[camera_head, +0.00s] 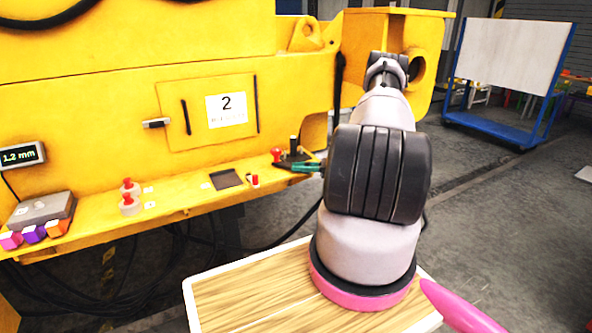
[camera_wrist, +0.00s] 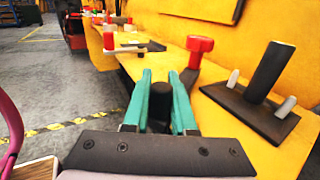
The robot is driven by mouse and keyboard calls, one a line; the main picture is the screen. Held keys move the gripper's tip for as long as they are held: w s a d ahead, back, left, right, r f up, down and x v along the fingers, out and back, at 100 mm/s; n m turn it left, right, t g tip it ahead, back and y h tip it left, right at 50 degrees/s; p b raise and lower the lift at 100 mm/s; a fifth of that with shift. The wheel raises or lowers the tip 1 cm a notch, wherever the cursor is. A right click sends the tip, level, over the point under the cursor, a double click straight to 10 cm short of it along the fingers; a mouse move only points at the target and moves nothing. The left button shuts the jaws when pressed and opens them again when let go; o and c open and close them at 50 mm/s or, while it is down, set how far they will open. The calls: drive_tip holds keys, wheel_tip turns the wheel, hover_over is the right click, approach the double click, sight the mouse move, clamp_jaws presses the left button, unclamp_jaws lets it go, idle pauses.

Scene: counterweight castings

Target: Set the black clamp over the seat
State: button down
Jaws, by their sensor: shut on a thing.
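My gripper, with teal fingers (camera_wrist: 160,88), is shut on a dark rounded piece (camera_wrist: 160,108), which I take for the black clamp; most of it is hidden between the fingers. In the head view my gripper (camera_head: 305,167) is at the ledge's right end, partly behind my arm. Right of it in the wrist view, apart from the fingers, is a black plate (camera_wrist: 250,110) with an upright black post and two pale pins. A flat dark square (camera_head: 225,179) lies farther left on the ledge. I cannot tell which of these is the seat.
A red knob (camera_wrist: 200,47) stands close by the fingers on the yellow ledge (camera_head: 185,202). Red-topped pieces (camera_head: 130,198), a small red-topped one (camera_head: 254,181) and a grey box (camera_head: 42,210) sit along it. A wooden-topped surface (camera_head: 250,295) is in front.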

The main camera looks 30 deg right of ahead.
drive_tip(key=shift+w+d+n+g+y, duration=0.15)
drive_tip(key=shift+d+n+g+y, duration=0.3)
drive_tip(key=shift+g, duration=0.25)
drive_tip(key=c, duration=0.7)
unclamp_jaws()
drive_tip(key=shift+c, duration=0.2)
drive_tip(key=v, duration=1)
drive_tip(key=shift+d, duration=0.3)
